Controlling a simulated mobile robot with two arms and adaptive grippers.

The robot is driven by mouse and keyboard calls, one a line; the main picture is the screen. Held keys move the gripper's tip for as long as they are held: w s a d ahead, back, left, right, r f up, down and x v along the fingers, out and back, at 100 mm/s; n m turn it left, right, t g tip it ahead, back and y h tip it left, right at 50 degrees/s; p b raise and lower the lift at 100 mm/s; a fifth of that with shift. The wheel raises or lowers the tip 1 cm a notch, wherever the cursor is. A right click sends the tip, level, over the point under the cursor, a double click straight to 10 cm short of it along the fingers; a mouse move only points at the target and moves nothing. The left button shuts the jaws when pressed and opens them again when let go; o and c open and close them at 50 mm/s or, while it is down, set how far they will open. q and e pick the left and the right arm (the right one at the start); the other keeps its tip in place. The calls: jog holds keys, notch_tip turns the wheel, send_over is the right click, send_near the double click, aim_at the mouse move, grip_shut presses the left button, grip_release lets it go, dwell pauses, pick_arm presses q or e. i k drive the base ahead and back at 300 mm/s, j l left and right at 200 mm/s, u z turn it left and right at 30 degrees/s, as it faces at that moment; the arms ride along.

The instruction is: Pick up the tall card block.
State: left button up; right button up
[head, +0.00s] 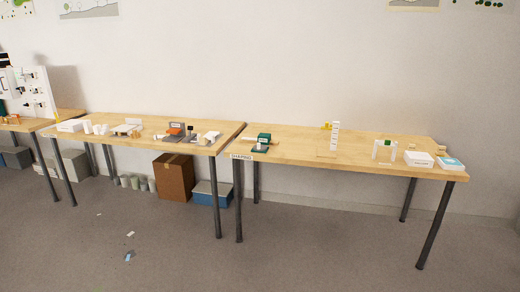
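A tall, narrow white block (335,138) stands upright near the middle of the right wooden table (290,144). It looks most like the tall card block, though it is small in this view. Faint marks run up its face, and its base meets a thin, pale flat piece (327,154). A small yellow piece (326,127) shows just left of its upper part. Neither of my grippers is in the head view.
Right of the block are a white arch with a green piece (387,149), a white box (419,159) and a blue-and-white box (450,164). A dark green model (262,142) stands left. Another table (100,138) holds several models. The floor in front is mostly clear, with a few scraps (129,256).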

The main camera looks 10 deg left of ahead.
aim_at(87, 125)
jog(key=i+u, duration=0.25)
jog(key=i, duration=0.25)
jog(key=i+u, duration=0.25)
jog(key=i, duration=0.2)
jog(key=i+l+u, duration=0.1)
jog(key=i+u, duration=0.15)
jog(key=i, duration=0.25)
jog(key=i+l+u, duration=0.25)
jog(key=i, duration=0.2)
jog(key=i+j+u, duration=0.2)
jog(key=i+u, duration=0.2)
jog(key=i, duration=0.7)
jog(key=i+l+u, duration=0.1)
jog(key=i+u, duration=0.35)
jog(key=i, duration=0.65)
jog(key=i+z, duration=0.1)
jog(key=z, duration=0.45)
jog(key=i+j+z, duration=0.15)
jog(key=j+z, duration=0.25)
jog(key=i+j+z, duration=0.1)
jog(key=j+z, duration=0.15)
jog(key=z, duration=0.15)
jog(key=j+z, duration=0.85)
jog(key=i+l, duration=0.05)
